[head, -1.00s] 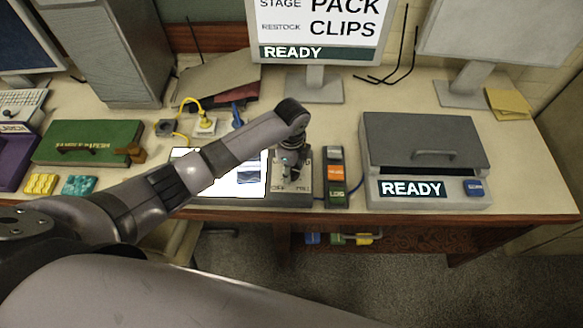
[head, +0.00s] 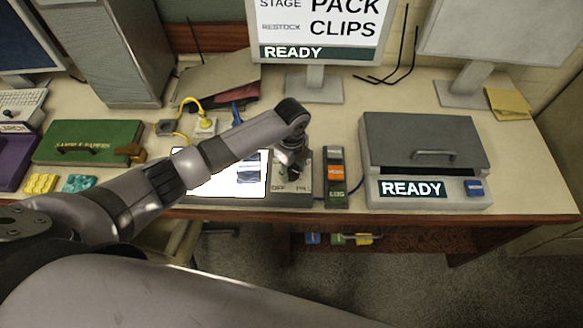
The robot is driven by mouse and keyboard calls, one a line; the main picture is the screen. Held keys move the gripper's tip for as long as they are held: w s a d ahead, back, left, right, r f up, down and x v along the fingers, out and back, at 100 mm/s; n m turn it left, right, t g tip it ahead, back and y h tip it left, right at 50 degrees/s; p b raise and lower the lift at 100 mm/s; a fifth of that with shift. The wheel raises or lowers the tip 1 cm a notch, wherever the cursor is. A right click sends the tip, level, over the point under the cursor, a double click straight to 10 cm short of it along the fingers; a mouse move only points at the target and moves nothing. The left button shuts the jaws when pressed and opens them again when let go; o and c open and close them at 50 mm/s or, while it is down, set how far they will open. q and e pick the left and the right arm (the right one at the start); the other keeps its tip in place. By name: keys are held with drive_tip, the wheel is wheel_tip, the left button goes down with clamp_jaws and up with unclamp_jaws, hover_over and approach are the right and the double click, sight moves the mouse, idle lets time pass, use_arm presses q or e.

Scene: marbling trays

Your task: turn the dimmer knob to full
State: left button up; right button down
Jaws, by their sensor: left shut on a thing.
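My left gripper (head: 292,167) points down over the small dimmer panel (head: 305,184), just right of the lit light pad (head: 215,187). The panel has an "OFF" label at its left and a partly readable label, seemingly "FULL", at its right. The gripper is shut on the dimmer knob, which its fingers and wrist mostly hide. I cannot read the knob's pointer angle. The light pad glows white, with a dark-blue print on its right part. My right gripper is not in view.
Close right of the panel stands a block of coloured buttons (head: 336,172). Further right is a grey lidded press (head: 425,140) reading "READY". Left lie a green case (head: 88,138) and yellow and teal blocks. A monitor (head: 315,84) stands behind.

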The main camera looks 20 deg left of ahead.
sight(291, 169)
use_arm(q)
drive_tip(key=o, duration=1.2)
drive_tip(key=shift+c, duration=0.2)
wheel_tip(291, 169, up, 12)
